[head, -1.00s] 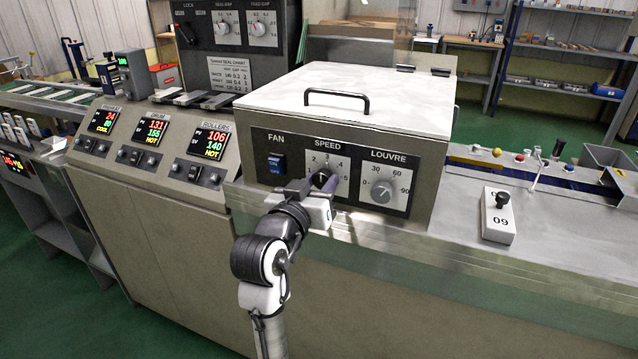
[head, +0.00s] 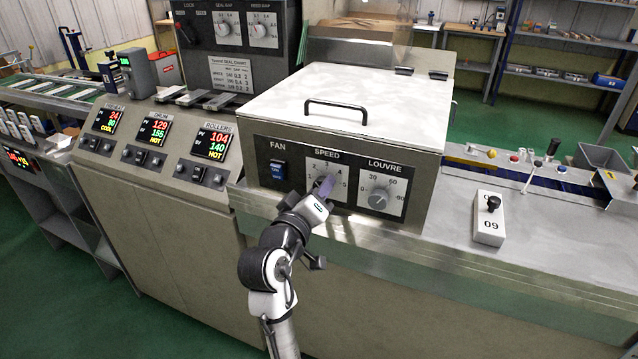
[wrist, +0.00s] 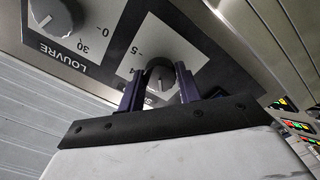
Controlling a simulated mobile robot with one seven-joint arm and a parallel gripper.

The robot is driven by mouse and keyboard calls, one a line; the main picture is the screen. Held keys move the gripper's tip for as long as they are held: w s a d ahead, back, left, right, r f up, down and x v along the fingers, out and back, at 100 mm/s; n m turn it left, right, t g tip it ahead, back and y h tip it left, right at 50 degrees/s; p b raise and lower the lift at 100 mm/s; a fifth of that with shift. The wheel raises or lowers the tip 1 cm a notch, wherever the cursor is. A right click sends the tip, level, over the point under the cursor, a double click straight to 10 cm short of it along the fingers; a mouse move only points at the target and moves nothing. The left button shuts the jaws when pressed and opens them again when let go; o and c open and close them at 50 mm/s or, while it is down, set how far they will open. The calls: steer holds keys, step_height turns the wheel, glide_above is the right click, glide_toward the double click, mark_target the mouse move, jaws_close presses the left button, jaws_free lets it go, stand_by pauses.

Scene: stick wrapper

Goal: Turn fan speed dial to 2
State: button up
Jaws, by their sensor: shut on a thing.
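The fan speed dial (wrist: 160,77) is a dark round knob on a pale scale plate marked SPEED. In the wrist view, it sits between the two purple fingers of my gripper (wrist: 159,70), which is shut on it. In the head view, my gripper (head: 325,188) covers the dial, while its scale plate (head: 325,168) shows around the fingers. The numbers 4 and 5 show beside the dial in the wrist view. I cannot tell which number the pointer faces.
The louvre dial (head: 378,199) is just right of the speed dial. The fan switch (head: 278,170) is to its left. A lid with a black handle (head: 336,108) is above. A white box with a black knob (head: 489,228) stands on the steel ledge to the right.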

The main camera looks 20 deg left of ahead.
steer(key=shift+n+p, duration=0.3)
steer(key=shift+n, duration=0.3)
steer(key=o, duration=1)
steer(key=shift+s, duration=0.15)
steer(key=s+p, duration=0.4)
steer(key=s, duration=0.9)
steer(key=shift+s+a, duration=0.3)
steer(key=shift+f, duration=0.1)
